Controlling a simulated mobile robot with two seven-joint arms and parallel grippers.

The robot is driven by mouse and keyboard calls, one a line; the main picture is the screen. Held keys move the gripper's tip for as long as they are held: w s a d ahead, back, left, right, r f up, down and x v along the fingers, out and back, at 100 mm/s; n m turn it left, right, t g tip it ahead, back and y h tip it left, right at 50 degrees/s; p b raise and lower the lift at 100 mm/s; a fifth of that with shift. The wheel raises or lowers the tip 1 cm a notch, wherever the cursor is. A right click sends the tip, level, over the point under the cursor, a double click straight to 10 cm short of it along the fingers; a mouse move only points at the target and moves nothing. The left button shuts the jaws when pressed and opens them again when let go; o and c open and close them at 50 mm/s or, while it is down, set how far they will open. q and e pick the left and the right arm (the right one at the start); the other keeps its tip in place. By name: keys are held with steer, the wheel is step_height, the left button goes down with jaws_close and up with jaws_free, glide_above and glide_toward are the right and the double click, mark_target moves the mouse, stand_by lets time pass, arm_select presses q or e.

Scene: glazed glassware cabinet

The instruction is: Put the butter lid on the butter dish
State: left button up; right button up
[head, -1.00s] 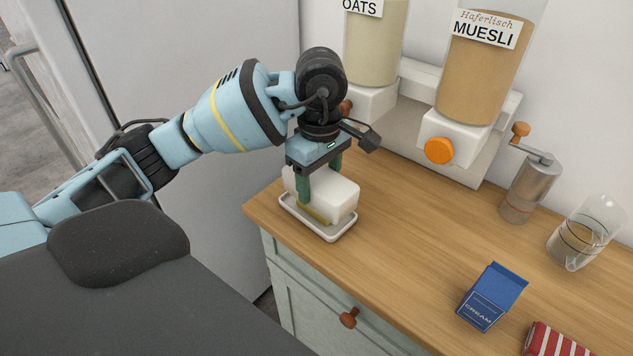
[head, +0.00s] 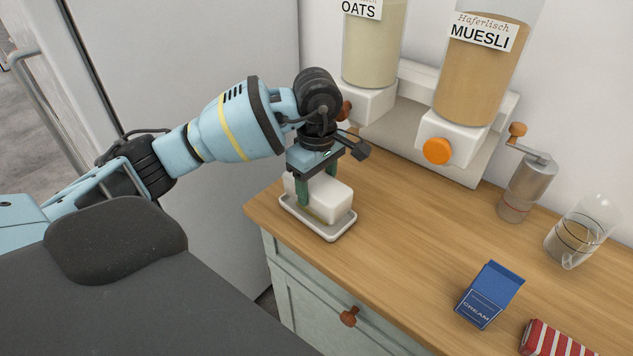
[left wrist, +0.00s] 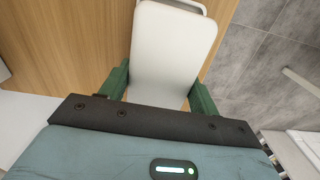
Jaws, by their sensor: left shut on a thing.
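The white butter lid (head: 331,200) is a box-shaped cover in the head view, at the left end of the wooden counter. My left gripper (head: 317,196) points down over it, its green fingers shut on the lid's two sides. The lid (left wrist: 172,50) fills the middle of the left wrist view between the green fingers (left wrist: 158,92). The white butter dish (head: 330,234) is a shallow tray directly under the lid. The lid sits low over the dish, and little or no butter shows between them. I cannot tell if the lid rests fully on the rim. My right gripper is not in view.
The oats and muesli dispensers (head: 459,133) stand at the back against the wall. A grinder (head: 526,187), a glass mug (head: 577,235), a blue cream carton (head: 489,296) and a red striped box (head: 553,342) stand to the right. The counter's middle is clear.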

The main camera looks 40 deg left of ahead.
mark_target(317, 182)
arm_select(q)
steer(key=shift+f, duration=0.45)
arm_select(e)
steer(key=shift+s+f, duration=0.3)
arm_select(q)
steer(key=shift+f, duration=0.15)
steer(key=o, duration=1.1)
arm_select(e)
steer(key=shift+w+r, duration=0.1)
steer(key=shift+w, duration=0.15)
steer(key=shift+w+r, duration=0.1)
arm_select(q)
steer(key=shift+r, duration=0.45)
step_height(317, 182, up, 12)
steer(key=shift+r+p, duration=0.15)
steer(key=shift+p, duration=0.3)
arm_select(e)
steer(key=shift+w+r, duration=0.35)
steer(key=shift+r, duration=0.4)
